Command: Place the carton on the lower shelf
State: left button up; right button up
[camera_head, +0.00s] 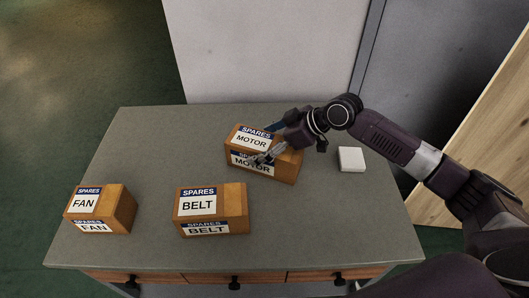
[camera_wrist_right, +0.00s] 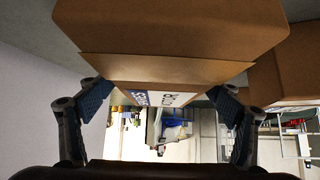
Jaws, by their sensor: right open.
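Three brown cartons with white and blue SPARES labels stand on the grey-topped table. The MOTOR carton (camera_head: 285,168) is at the back, the BELT carton (camera_head: 238,205) at front middle and the FAN carton (camera_head: 120,211) at front left. My right gripper (camera_head: 267,144) is over the MOTOR carton, its fingers spread and pointing left. In the wrist view its open fingers (camera_wrist_right: 160,95) are on either side of a labelled carton (camera_wrist_right: 165,35); whether they touch it I cannot tell. My left gripper is not in view. I see no lower shelf in these views.
The table (camera_head: 150,150) has dark-knobbed drawers along its front. A small white block (camera_head: 351,159) lies right of the MOTOR carton, near my right arm. A pale cabinet or wall (camera_head: 265,50) rises behind the table. A wooden panel (camera_head: 485,120) stands at the right. The table's back left is clear.

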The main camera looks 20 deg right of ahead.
jog(key=x, duration=0.4)
jog(key=shift+s+f+p, duration=0.15)
jog(key=shift+p, duration=0.25)
jog(key=shift+a+f, duration=0.15)
jog(key=shift+f, duration=0.2)
jog(key=c, duration=2)
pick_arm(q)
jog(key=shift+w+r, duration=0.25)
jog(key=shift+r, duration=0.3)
pick_arm(e)
jog(key=shift+r, duration=0.15)
jog(key=shift+c, duration=0.2)
